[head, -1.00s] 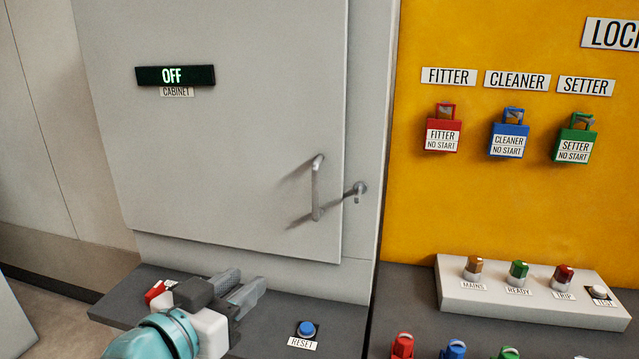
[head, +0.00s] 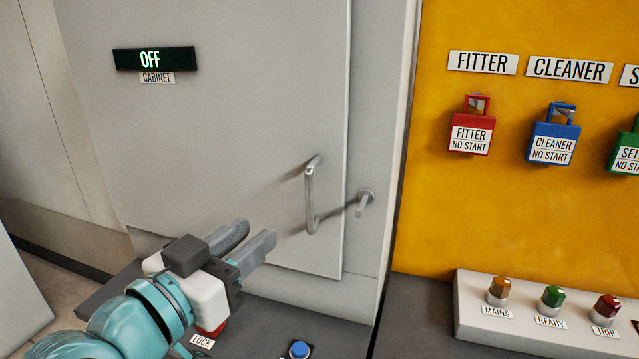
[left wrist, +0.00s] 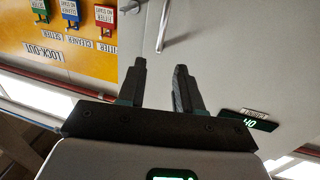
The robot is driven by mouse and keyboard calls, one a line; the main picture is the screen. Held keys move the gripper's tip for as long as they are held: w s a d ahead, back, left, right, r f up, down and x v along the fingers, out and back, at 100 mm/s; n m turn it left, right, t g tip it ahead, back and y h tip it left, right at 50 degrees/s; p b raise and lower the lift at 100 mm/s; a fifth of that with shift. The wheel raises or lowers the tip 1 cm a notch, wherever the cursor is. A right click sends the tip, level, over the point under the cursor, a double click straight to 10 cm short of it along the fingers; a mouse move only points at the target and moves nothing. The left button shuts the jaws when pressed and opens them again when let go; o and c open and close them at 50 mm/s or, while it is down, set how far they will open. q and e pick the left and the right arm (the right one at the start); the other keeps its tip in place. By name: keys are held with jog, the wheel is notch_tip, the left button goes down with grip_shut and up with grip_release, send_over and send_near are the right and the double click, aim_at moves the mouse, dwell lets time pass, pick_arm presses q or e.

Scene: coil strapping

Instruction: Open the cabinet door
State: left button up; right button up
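The grey cabinet door (head: 230,120) looks shut, with an OFF display (head: 155,59) at its upper left. A metal bar handle (head: 311,196) stands upright near its right edge. A small latch-like knob (head: 364,201) sits on the frame just right of the door. My left gripper (head: 256,238) is open and empty, left of and below the handle, apart from it. In the left wrist view, the gripper's two fingers (left wrist: 159,82) are spread with nothing between them, and the handle (left wrist: 166,27) lies beyond their tips. My right gripper is in neither view.
A dark ledge below the door carries a blue RESET button (head: 299,349) and a red part by a LOCK label (head: 201,340). On the right, a yellow board (head: 520,210) holds coloured padlocks (head: 471,134).

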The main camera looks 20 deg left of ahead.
aim_at(307, 190)
pick_arm(q)
jog(key=x, duration=1.5)
jog(key=shift+w+p, duration=0.15)
jog(key=shift+p, duration=0.2)
jog(key=shift+a, duration=0.1)
jog(key=shift+w, duration=0.1)
jog(key=shift+c, duration=1.2)
grip_shut()
